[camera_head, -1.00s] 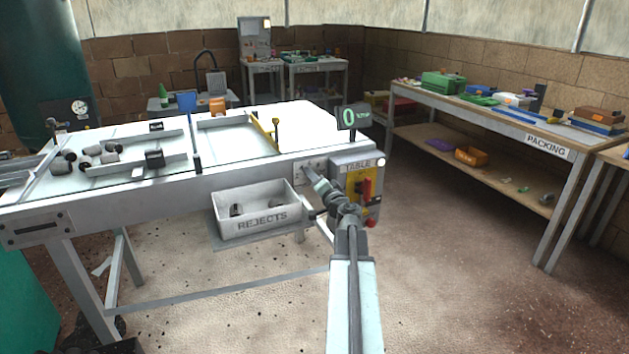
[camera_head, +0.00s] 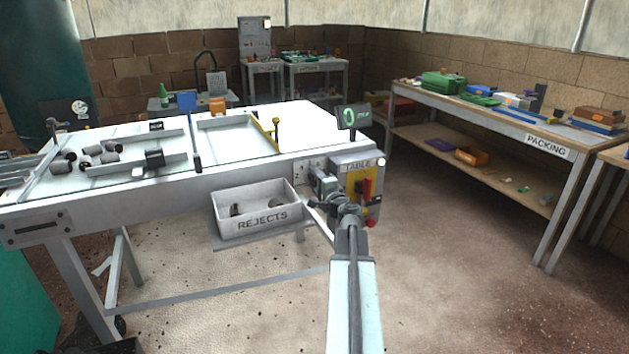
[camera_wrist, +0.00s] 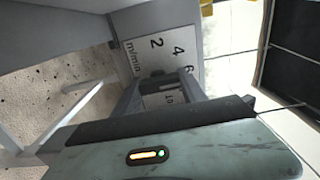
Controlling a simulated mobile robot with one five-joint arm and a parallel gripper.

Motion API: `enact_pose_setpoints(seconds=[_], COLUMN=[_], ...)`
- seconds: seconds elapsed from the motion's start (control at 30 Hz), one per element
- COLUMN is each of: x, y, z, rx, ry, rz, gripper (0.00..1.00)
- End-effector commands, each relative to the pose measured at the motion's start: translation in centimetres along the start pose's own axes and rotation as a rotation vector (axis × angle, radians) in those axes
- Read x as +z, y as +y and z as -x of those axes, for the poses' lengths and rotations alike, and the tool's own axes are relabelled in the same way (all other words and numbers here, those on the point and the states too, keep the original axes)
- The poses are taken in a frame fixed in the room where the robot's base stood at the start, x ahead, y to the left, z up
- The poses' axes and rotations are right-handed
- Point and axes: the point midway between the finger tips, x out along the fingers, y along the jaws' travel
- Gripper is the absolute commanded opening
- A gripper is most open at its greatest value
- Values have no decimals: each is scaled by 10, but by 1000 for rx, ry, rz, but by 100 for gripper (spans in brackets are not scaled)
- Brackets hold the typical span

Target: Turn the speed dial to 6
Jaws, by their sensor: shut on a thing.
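The speed dial's pale plate (camera_wrist: 160,44) shows the numbers 2, 4 and 6 and "m/min" in the wrist view. In the head view the plate (camera_head: 299,172) is on the table's front rail, left of the control box. My gripper (camera_wrist: 160,84) is at the plate, with a finger on each side of the dial, and is shut on it. My gripper (camera_head: 322,178) hides most of the dial in the head view. The dial's pointer cannot be made out. The display (camera_head: 349,117) above the rail reads a green 0; its small text is unclear.
The grey control box (camera_head: 345,160) marked TABLE, with a red handle (camera_head: 366,188) on yellow, stands just right of my gripper. The REJECTS bin (camera_head: 262,222) hangs close on the left. The PACKING bench (camera_head: 545,145) is farther right, across open floor.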

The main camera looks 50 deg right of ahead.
Motion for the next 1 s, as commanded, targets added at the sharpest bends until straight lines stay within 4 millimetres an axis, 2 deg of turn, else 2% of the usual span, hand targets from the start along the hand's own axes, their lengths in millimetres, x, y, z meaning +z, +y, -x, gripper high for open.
enact_pose_setpoints(seconds=[0.43,0.47,0.5,0.53,0.87,1.0], x=[0,0,0,0,0,0], y=[0,0,0,0,0,0], z=[0,0,0,0,2,17], rx=[1,1,1,1,0,0], ry=[0,0,0,0,1,1], rz=[-8,-8,-8,-8,-8,-8], gripper=[9,57,68,71,71,71])
